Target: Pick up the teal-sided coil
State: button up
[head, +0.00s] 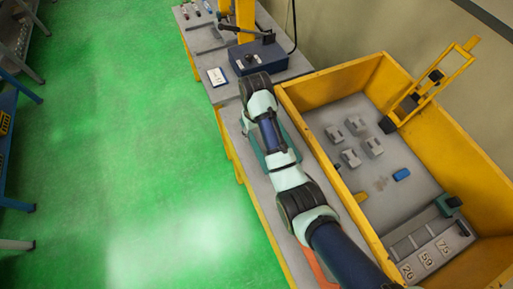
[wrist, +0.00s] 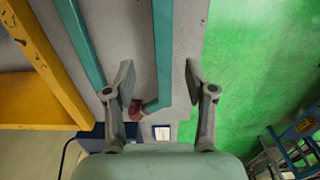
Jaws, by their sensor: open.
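The teal-sided coil (wrist: 163,45) lies on the grey bench top below my gripper in the wrist view. It shows as two long teal sides with a dark red end piece (wrist: 135,108) near the left finger. My gripper (wrist: 159,80) is open and empty. The right teal side runs between its fingers; the left side (wrist: 82,40) passes beyond the left finger. I cannot tell the height of the fingers above the coil. In the head view my arm covers most of the coil, and a teal strip (head: 291,134) shows beside it.
A yellow-walled bin (head: 335,88) stands right of the bench, holding grey blocks (head: 351,158) and a blue piece (head: 401,174). A dark blue box (head: 258,58) and white card (head: 217,77) sit at the bench's far end. An orange piece (head: 318,268) lies nearer.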

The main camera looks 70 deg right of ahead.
aim_at(254, 143)
jog(key=shift+w+f, duration=0.1)
jog(key=shift+f, duration=0.05)
notch_tip(254, 143, down, 8)
jog(key=shift+w+a+r, duration=0.1)
jog(key=shift+r, duration=0.15)
grip_shut()
dwell(0.3)
